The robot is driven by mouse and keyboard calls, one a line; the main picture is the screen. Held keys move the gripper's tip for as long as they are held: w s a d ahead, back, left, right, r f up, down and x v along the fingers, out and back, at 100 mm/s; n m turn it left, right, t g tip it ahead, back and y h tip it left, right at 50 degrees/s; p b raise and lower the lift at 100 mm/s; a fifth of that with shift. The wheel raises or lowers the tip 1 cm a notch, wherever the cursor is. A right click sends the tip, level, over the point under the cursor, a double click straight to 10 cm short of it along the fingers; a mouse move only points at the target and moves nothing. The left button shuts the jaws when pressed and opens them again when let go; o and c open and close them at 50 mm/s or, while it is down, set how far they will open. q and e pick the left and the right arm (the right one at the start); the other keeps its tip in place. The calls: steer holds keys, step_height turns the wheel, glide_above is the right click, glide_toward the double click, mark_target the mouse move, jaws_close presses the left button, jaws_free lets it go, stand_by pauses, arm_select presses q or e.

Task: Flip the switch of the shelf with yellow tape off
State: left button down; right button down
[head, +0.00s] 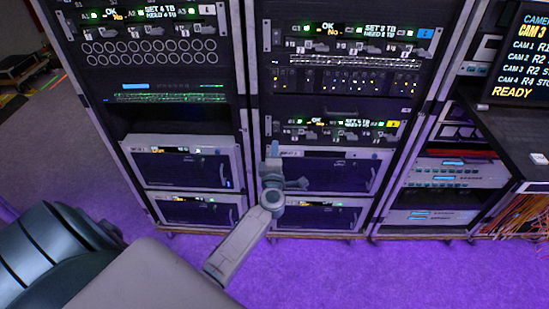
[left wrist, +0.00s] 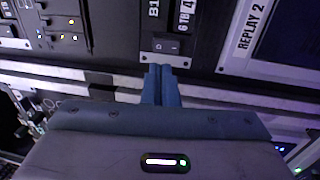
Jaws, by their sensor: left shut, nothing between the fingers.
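The shelf with yellow tape (head: 393,124) is the lower lit unit in the middle rack in the head view. My left gripper (head: 274,150) is just below that unit's left end, in front of the rack's left post. In the left wrist view its blue fingers (left wrist: 161,82) are shut and empty, pointing at the rack. Just beyond the fingertips is a small pale plate with a dark rocker switch (left wrist: 167,46). I cannot tell whether the tips touch it, nor clearly read its position. My right gripper is not in view.
A shelf with a blue tag (head: 425,33) is higher in the same rack. A shelf with a white tag (head: 207,9) is in the left rack. A "REPLAY 2" panel (left wrist: 245,35) is right of the switch. Purple floor (head: 340,270) in front is open.

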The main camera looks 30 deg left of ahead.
mark_target(276, 126)
arm_select(q)
steer(key=x, duration=0.7)
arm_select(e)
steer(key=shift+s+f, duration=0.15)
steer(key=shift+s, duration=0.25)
